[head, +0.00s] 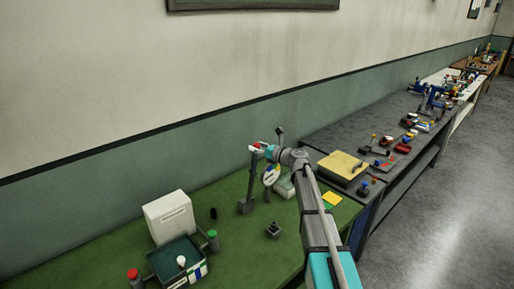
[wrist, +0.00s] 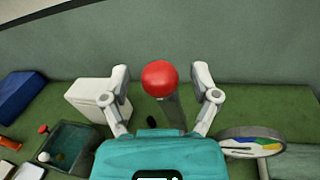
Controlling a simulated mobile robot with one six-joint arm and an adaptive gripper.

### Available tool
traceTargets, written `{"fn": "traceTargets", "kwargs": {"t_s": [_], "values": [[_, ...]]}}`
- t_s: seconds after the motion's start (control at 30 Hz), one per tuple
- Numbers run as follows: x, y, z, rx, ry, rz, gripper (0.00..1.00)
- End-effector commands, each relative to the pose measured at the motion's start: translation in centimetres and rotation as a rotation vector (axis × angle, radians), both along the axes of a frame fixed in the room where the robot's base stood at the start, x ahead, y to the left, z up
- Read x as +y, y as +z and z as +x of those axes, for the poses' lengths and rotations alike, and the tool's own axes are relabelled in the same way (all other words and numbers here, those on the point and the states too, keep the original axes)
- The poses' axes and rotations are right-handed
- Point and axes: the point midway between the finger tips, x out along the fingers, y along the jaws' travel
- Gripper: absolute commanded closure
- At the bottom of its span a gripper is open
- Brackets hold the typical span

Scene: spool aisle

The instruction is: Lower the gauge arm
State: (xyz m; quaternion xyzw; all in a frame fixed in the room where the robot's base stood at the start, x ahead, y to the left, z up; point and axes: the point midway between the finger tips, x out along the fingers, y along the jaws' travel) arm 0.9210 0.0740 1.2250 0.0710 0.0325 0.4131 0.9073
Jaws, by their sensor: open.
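The gauge arm looks like the grey upright lever (head: 248,183) with a red ball knob (wrist: 160,74) on top. It stands on the green table in the head view, with the knob at my gripper (head: 259,148). In the wrist view the grey shaft (wrist: 170,108) runs down behind the knob. My gripper (wrist: 160,77) is open, one finger on each side of the red knob, with gaps showing on both sides. A round gauge dial (wrist: 250,143) with a coloured face is at the right; it also shows in the head view (head: 270,176). My gripper's body hides the lever's foot in the wrist view.
The wall is close behind.

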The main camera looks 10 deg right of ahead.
Motion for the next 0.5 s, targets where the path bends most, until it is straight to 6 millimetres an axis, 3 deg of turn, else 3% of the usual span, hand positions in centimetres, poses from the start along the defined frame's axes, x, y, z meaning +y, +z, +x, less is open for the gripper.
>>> {"fn": "traceTargets", "kwargs": {"t_s": [0.2, 0.5], "values": [[-0.02, 0.00, -0.01, 0.000, 0.000, 0.000, 0.24], [-0.04, 0.00, -0.02, 0.000, 0.000, 0.000, 0.79]]}}
